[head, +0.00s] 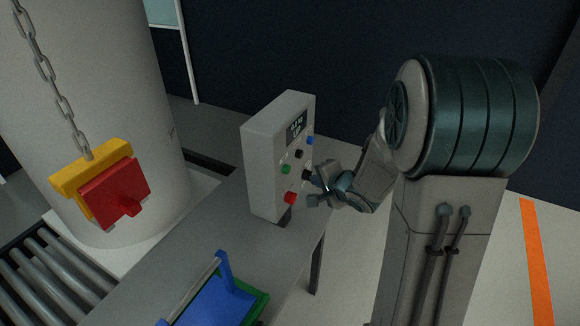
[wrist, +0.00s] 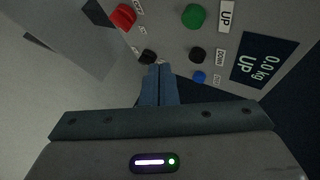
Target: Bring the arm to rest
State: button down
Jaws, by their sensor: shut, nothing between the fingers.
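My gripper (head: 316,190) is at the right side of the grey control box (head: 262,170) in the head view. Its fingers are together and empty, pointing at the panel. In the wrist view the fingertips (wrist: 160,68) lie just beside a black knob (wrist: 148,56) low on the panel; I cannot tell whether they touch it. The panel also carries a red button (wrist: 123,17), a green button (wrist: 194,16) marked UP, another black button (wrist: 197,54) and a blue button (wrist: 199,77). The display (wrist: 263,65) reads 0.0 kg and UP.
The box stands on a grey table (head: 225,225). A blue and green fixture (head: 222,300) sits at the table's front. A yellow and red block (head: 112,190) hangs on a chain (head: 55,85) before a large pale tank (head: 125,90). Rollers (head: 60,275) lie at lower left.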

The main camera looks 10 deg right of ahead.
jog(key=shift+s+d, duration=0.15)
dwell(0.3)
jog(key=s+d+r+n+g+h+b, duration=0.2)
jog(key=s+d+r+n+h, duration=0.3)
jog(key=s, duration=0.3)
jog(key=s+a+n+g+b, duration=0.1)
jog(key=s+a+n+g, duration=0.1)
jog(key=s, duration=0.6)
jog(key=s+a+n+g+y+b, duration=0.1)
jog(key=s+a+n+g, duration=0.2)
jog(key=s, duration=0.6)
jog(key=a+r+n, duration=0.1)
jog(key=n, duration=0.1)
jog(key=shift+s+a+n, duration=0.3)
jog(key=shift+a, duration=0.05)
